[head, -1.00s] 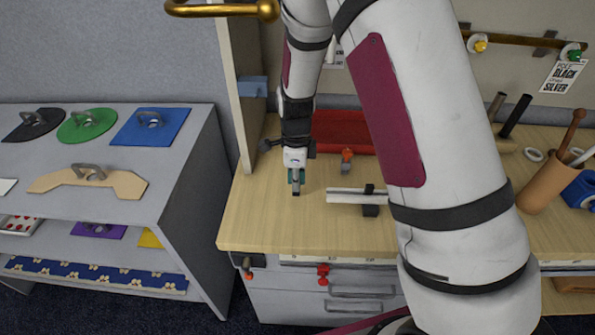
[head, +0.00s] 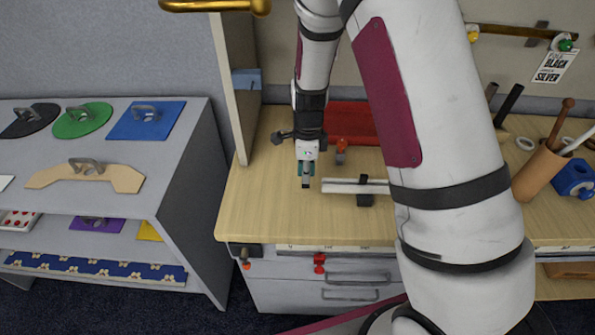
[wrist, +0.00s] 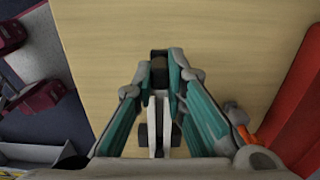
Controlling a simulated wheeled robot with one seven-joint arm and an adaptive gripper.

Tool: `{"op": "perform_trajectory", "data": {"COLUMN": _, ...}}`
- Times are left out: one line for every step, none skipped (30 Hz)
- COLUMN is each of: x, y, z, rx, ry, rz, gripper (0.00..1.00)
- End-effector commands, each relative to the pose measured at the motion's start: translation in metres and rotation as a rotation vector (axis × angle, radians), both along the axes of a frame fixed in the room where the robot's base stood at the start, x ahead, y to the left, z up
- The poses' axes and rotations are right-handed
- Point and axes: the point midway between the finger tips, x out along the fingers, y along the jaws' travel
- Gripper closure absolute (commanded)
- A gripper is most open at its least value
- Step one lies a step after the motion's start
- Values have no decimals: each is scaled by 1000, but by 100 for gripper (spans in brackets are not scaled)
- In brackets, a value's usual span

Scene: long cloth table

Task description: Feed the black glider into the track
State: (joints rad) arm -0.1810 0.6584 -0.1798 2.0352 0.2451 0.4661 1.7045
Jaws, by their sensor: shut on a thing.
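The black glider (head: 305,183) is a small dark block held at the tips of my gripper (head: 305,172), which points down over the table. In the wrist view the glider (wrist: 159,72) sits between the teal fingertips, which are shut on it. The track (head: 340,186) is a pale straight rail on a dark support, just right of the gripper in the head view. A small gap shows between the glider and the rail's left end. In the wrist view the rail (wrist: 152,125) runs between the fingers towards the glider. My arm hides the track's right end.
The wooden table (head: 265,205) is clear left of and in front of the gripper. A red tray (head: 352,120) and an orange-topped piece (head: 341,150) stand behind. A tan cup (head: 537,172) and a blue block (head: 573,178) are at the right.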

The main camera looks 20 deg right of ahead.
Motion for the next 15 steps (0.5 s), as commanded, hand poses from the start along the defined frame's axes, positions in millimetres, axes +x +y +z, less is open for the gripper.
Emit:
{"op": "perform_trajectory", "data": {"x": -2, "y": -4, "z": 0, "rx": 0, "ry": 0, "rz": -2, "gripper": 100}}
{"op": "perform_trajectory", "data": {"x": -2, "y": -6, "z": 0, "rx": 0, "ry": 0, "rz": -1, "gripper": 100}}
{"op": "perform_trajectory", "data": {"x": -3, "y": -8, "z": 0, "rx": 0, "ry": 0, "rz": 0, "gripper": 100}}
{"op": "perform_trajectory", "data": {"x": -4, "y": -10, "z": 0, "rx": 0, "ry": 0, "rz": -1, "gripper": 100}}
{"op": "perform_trajectory", "data": {"x": -4, "y": -11, "z": 0, "rx": 0, "ry": 0, "rz": -1, "gripper": 100}}
{"op": "perform_trajectory", "data": {"x": -4, "y": -13, "z": 0, "rx": 0, "ry": 1, "rz": -1, "gripper": 100}}
{"op": "perform_trajectory", "data": {"x": -5, "y": -14, "z": 0, "rx": 0, "ry": 1, "rz": -1, "gripper": 100}}
{"op": "perform_trajectory", "data": {"x": -5, "y": -15, "z": 0, "rx": 0, "ry": 1, "rz": -1, "gripper": 100}}
{"op": "perform_trajectory", "data": {"x": -5, "y": -16, "z": 0, "rx": 0, "ry": 1, "rz": 0, "gripper": 100}}
{"op": "perform_trajectory", "data": {"x": -5, "y": -16, "z": 0, "rx": 0, "ry": 1, "rz": 0, "gripper": 100}}
{"op": "perform_trajectory", "data": {"x": -6, "y": -16, "z": 0, "rx": 0, "ry": 1, "rz": 0, "gripper": 100}}
{"op": "perform_trajectory", "data": {"x": -6, "y": -17, "z": 0, "rx": 0, "ry": 1, "rz": 1, "gripper": 100}}
{"op": "perform_trajectory", "data": {"x": -6, "y": -17, "z": 0, "rx": 0, "ry": 1, "rz": 1, "gripper": 100}}
{"op": "perform_trajectory", "data": {"x": -6, "y": -17, "z": 0, "rx": 0, "ry": 1, "rz": 1, "gripper": 100}}
{"op": "perform_trajectory", "data": {"x": -6, "y": -17, "z": 0, "rx": 0, "ry": 0, "rz": 1, "gripper": 100}}
